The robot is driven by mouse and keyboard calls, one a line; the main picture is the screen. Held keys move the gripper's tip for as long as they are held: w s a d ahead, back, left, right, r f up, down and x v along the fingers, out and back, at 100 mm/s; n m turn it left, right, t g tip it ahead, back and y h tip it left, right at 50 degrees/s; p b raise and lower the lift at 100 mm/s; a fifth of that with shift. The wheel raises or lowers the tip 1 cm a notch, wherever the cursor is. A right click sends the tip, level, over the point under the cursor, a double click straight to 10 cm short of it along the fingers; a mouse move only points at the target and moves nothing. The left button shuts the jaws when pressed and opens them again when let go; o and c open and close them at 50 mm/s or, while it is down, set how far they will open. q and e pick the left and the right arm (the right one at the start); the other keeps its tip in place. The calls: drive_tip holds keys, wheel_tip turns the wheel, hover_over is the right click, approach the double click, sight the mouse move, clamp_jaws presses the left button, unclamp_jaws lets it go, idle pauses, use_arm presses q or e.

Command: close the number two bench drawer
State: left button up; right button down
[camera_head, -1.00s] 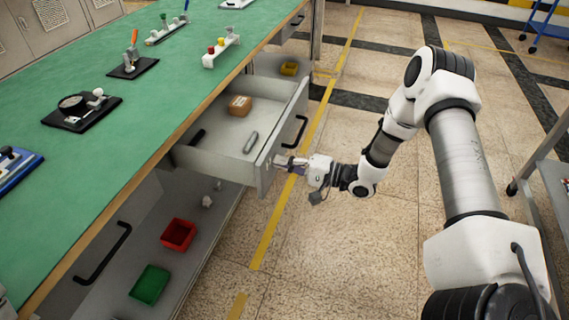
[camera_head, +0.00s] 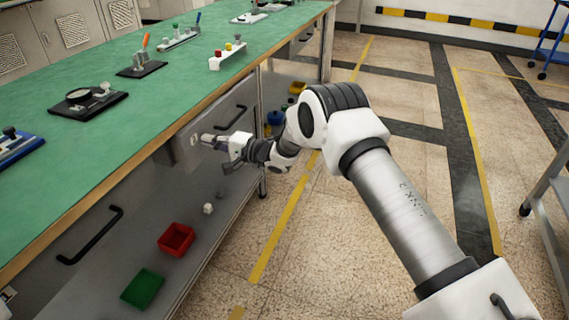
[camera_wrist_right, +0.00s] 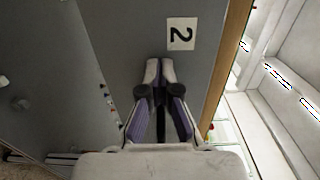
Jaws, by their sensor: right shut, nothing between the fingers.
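The number two drawer (camera_head: 187,153) is under the green bench top. Its grey front seems to stand slightly proud of the bench at its left end, and its inside is hidden. Its dark bar handle (camera_head: 232,118) is right of my gripper. My right gripper (camera_head: 205,138) is shut and empty, with its tips at the left part of the drawer front. In the right wrist view the fingertips (camera_wrist_right: 160,66) point at the grey front beside the white "2" label (camera_wrist_right: 181,33); I cannot tell if they touch. My left gripper is not in view.
The green bench top (camera_head: 120,130) carries a magnifier stand (camera_head: 88,100) and tool holders. Below, a red bin (camera_head: 176,239) and a green bin (camera_head: 142,287) sit on a lower shelf. The floor right of the bench is open, with a cart (camera_head: 548,195) at the far right.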

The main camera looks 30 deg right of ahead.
sight(196, 138)
drive_tip(key=b+x, duration=0.1)
drive_tip(key=x, duration=0.3)
drive_tip(key=shift+w+a+f, duration=0.1)
drive_tip(key=shift+w+a, duration=0.1)
drive_tip(key=shift+w, duration=0.1)
drive_tip(key=shift+w+r, duration=0.15)
drive_tip(key=shift+r, duration=0.15)
drive_tip(key=shift+r, duration=0.1)
